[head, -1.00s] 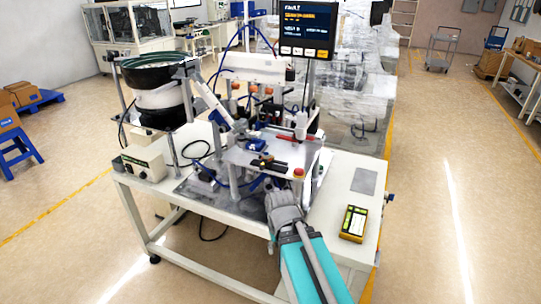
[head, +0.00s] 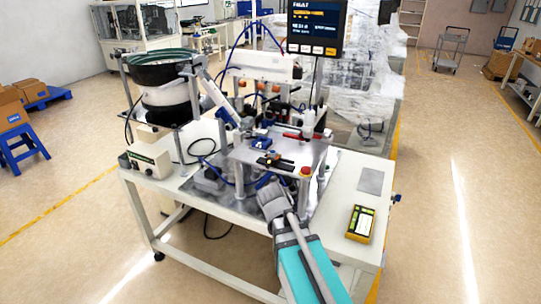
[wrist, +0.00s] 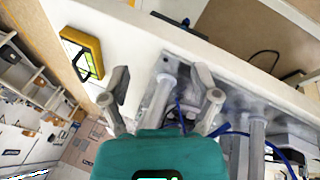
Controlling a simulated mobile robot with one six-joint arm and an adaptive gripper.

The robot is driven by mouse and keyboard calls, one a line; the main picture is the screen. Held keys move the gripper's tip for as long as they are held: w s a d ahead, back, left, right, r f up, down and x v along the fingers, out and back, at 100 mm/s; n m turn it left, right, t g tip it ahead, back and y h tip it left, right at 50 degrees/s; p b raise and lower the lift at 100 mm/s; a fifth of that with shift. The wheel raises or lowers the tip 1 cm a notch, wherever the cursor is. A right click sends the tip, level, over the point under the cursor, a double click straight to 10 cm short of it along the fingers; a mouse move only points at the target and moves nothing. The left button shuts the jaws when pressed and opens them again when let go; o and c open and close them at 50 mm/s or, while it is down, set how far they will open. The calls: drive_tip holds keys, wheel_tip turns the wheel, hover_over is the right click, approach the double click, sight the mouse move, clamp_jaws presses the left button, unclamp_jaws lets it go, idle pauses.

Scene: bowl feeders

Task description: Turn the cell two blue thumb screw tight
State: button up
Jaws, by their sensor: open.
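My gripper (head: 266,190) is at the front edge of the feeder station, below and in front of its raised metal plate (head: 285,152). In the wrist view my gripper (wrist: 162,76) has its two grey fingers spread apart, with nothing held. A grey metal post (wrist: 157,100) shows between and beyond the fingers. I cannot make out a blue thumb screw for certain. A small blue part (head: 264,181) shows just beyond my gripper in the head view, too small to identify. Another blue block (head: 261,144) sits on the raised plate.
The white table (head: 342,215) carries a yellow handheld device (head: 361,222), also in the wrist view (wrist: 82,52). A bowl feeder (head: 166,85) stands at back left, a red button (head: 306,170) at the plate's corner. Blue tubing (wrist: 181,112) runs near the fingers. The screen (head: 315,30) reads FAULT.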

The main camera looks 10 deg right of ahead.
drive_tip(key=w+a+r+m+t+h+b, duration=0.1)
drive_tip(key=w+r+m+t+h, duration=0.15)
drive_tip(key=w, duration=0.25)
drive_tip(key=w+a+r+m+t+h, duration=0.1)
drive_tip(key=w+a+r+m+h, duration=0.1)
drive_tip(key=w+r+h, duration=0.15)
drive_tip(key=m+t+h+b, duration=0.2)
drive_tip(key=m+t+h, duration=0.15)
drive_tip(key=t, duration=0.25)
approach(270, 155)
drive_tip(key=v, duration=0.2)
drive_tip(key=shift+a+f+n+h, duration=0.25)
drive_tip(key=shift+f+n+h, duration=0.05)
drive_tip(key=shift+f+h, duration=0.05)
drive_tip(key=shift+w+d, duration=0.15)
drive_tip(key=x, duration=1.3)
drive_tip(key=shift+w+d+r, duration=0.1)
drive_tip(key=shift+w+d, duration=0.05)
drive_tip(key=shift+d, duration=0.05)
